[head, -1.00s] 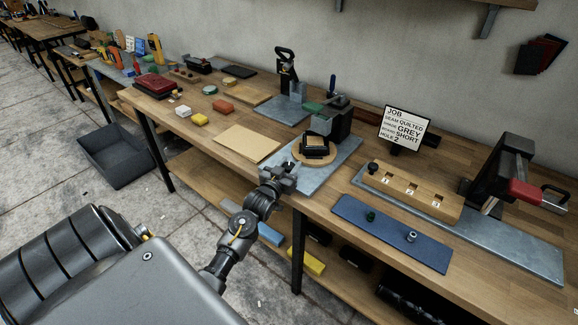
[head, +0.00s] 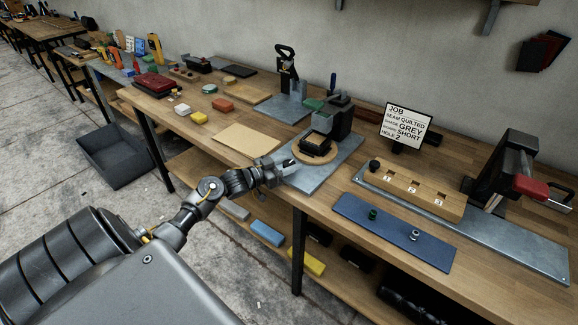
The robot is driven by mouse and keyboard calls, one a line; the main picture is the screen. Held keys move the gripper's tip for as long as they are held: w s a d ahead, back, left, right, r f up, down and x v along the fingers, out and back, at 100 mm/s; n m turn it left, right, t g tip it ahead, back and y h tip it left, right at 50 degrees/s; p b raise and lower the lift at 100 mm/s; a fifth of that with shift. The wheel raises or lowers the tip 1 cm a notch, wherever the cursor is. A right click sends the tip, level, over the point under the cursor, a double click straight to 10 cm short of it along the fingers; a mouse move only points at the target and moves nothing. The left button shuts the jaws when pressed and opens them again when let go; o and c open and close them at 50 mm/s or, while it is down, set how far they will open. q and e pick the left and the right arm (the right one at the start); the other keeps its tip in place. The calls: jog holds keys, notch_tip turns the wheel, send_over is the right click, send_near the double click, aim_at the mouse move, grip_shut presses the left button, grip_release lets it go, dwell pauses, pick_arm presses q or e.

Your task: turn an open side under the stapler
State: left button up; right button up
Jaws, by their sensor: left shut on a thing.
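The stapler (head: 340,118) is a dark upright machine on a grey metal plate (head: 318,178) at the bench's front edge. A round wooden turntable (head: 326,159) lies on the plate in front of it. A black square piece (head: 315,142) with a lighter top sits on the turntable, close to the stapler. My left gripper (head: 288,166) is at the turntable's near left edge, with its jaws shut there. The exact grip is too small to see clearly. Which side of the square piece lies under the stapler head cannot be made out. My right gripper is out of view.
A blue mat (head: 392,232) and a numbered wooden block (head: 410,187) lie to the right. A tan board (head: 247,140) lies left. Another upright tool (head: 287,72) stands behind. The bench edge is near my wrist.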

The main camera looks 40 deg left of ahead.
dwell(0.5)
pick_arm(q)
jog(key=o, duration=0.9)
jog(key=shift+o, duration=0.2)
jog(key=shift+s+a, duration=0.2)
jog(key=shift+s, duration=0.3)
jog(key=b+v, duration=0.1)
jog(key=v, duration=0.8)
jog(key=shift+s+a+b, duration=0.25)
jog(key=shift+s+b, duration=0.05)
jog(key=shift+b, duration=0.05)
